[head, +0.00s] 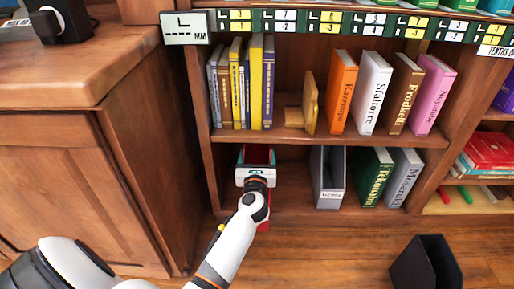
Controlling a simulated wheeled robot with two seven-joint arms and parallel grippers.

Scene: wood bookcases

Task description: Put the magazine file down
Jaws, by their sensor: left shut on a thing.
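My left gripper (256,174) reaches into the left part of the lower bookcase shelf. It is shut on a red magazine file (259,154) with a dark inside. The gripper and wrist hide most of the file. A little red shows above the hand and below the wrist. I cannot tell whether the file's base touches the shelf board. My right gripper is not in view.
A grey magazine file (329,178) stands to the right on the lower shelf, beside a leaning green book (371,177) and a grey book (403,178). A black open bin (425,266) is on the floor. A wooden cabinet (70,185) stands close on the left.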

